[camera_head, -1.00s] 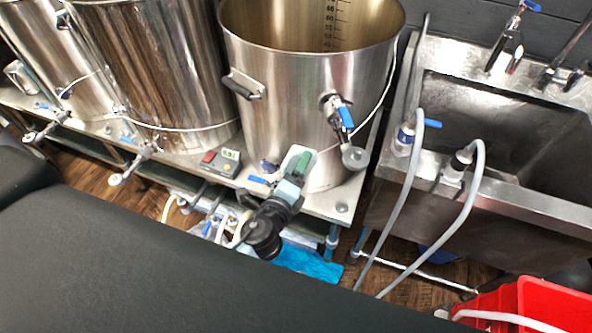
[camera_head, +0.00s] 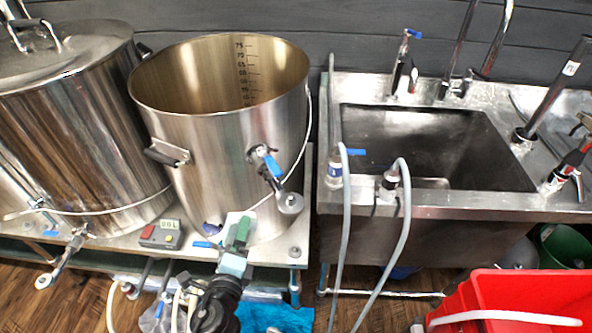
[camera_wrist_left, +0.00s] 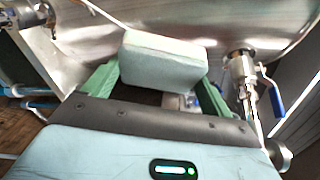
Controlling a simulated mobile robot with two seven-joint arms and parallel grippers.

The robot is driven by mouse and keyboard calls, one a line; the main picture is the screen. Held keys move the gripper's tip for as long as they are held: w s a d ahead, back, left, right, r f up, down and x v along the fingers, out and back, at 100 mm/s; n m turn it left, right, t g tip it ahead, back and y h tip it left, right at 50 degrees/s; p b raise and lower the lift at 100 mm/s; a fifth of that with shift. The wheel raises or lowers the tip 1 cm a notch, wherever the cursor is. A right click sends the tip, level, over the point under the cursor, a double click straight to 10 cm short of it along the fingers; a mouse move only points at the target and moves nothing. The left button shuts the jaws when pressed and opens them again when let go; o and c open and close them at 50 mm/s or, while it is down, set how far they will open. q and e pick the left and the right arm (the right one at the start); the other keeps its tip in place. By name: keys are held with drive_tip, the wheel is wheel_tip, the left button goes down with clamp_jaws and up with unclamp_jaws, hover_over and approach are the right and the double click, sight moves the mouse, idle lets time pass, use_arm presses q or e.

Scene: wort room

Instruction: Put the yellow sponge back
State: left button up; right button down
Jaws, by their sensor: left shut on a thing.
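My left gripper (camera_head: 238,236) comes up from the bottom of the head view, in front of the open steel kettle. Its green fingers are shut on a pale grey-green block (camera_wrist_left: 162,62), shaped like a sponge. In the left wrist view, the block lies across between the fingers (camera_wrist_left: 160,86), close to the kettle wall. In the head view only a pale part of the block (camera_head: 230,222) shows beside the green finger. No yellow shows on the block, and I see no other sponge. My right gripper is not in view.
The open kettle (camera_head: 210,130) has a blue-handled valve (camera_head: 268,165) near the gripper. A lidded kettle (camera_head: 85,115) stands left. A steel sink (camera_head: 430,207) with two grey hoses is right. A red bucket (camera_head: 520,300) stands at lower right.

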use_arm(q)
drive_tip(key=s+a+r+p, duration=0.1)
drive_tip(key=s+a+r, duration=0.2)
drive_tip(key=s+r, duration=0.2)
drive_tip(key=s+a+r+p, duration=0.1)
drive_tip(key=s+a+r, duration=0.3)
drive_tip(key=r, duration=0.5)
drive_tip(key=shift+s+r+y+p, duration=0.3)
drive_tip(key=shift+s+p, duration=0.1)
drive_tip(key=shift+s, duration=0.2)
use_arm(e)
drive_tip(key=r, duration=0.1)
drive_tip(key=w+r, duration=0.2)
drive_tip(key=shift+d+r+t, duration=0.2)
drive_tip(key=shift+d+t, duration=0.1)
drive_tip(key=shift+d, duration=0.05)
use_arm(q)
drive_tip(key=shift+s, duration=0.1)
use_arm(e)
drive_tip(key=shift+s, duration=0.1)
